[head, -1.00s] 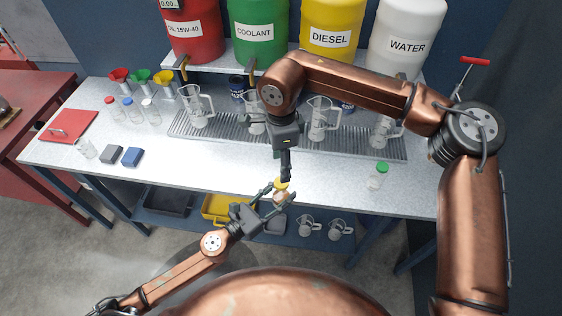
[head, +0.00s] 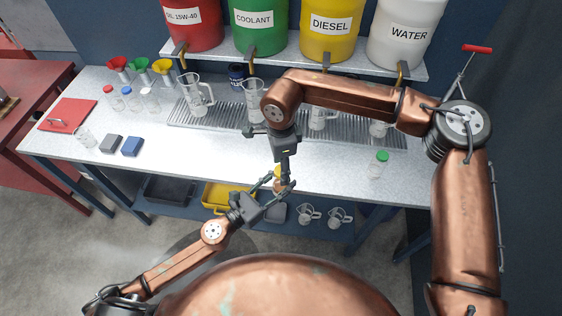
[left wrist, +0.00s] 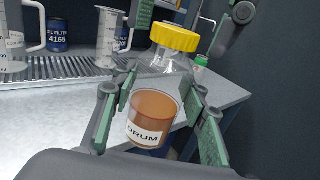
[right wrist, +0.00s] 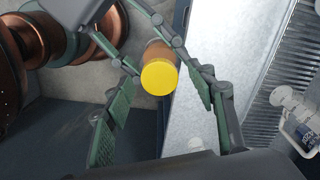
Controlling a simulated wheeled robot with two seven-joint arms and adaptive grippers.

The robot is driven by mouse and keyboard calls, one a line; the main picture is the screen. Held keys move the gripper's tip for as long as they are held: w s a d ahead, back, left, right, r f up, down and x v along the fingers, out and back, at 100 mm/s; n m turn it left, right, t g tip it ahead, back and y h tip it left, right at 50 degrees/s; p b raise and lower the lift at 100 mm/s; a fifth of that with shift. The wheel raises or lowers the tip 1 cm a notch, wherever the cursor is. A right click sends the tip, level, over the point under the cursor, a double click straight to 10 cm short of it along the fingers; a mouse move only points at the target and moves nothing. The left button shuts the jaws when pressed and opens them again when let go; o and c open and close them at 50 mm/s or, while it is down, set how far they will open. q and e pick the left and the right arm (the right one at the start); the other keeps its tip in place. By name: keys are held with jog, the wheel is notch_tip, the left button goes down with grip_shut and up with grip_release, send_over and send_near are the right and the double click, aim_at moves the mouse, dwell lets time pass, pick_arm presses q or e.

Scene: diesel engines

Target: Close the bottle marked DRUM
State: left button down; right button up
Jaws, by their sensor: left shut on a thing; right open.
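The bottle marked DRUM (left wrist: 153,117) is clear, holds amber-brown liquid and has a yellow cap (left wrist: 175,38) on its top. I cannot tell whether the cap is tight. My left gripper (left wrist: 160,105) is shut on the bottle's body and holds it in the air in front of the table's front edge. In the head view the bottle is mostly hidden by the grippers. My right gripper (right wrist: 165,95) is open and points down over the bottle. In the right wrist view the yellow cap (right wrist: 158,77) lies between its spread fingers, apart from them.
The table (head: 225,160) behind carries a drip grate with clear jugs (head: 195,97). A green-capped bottle (head: 378,165) stands at its right. Small capped bottles, funnels, and grey and blue blocks (head: 132,147) stand left. A lower shelf holds trays and jugs (head: 308,214).

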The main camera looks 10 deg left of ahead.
jog(key=c, duration=1.2)
jog(key=m, duration=0.4)
jog(key=shift+c, duration=0.2)
jog(key=m, duration=0.4)
jog(key=o, duration=1.4)
notch_tip(320, 180, up, 12)
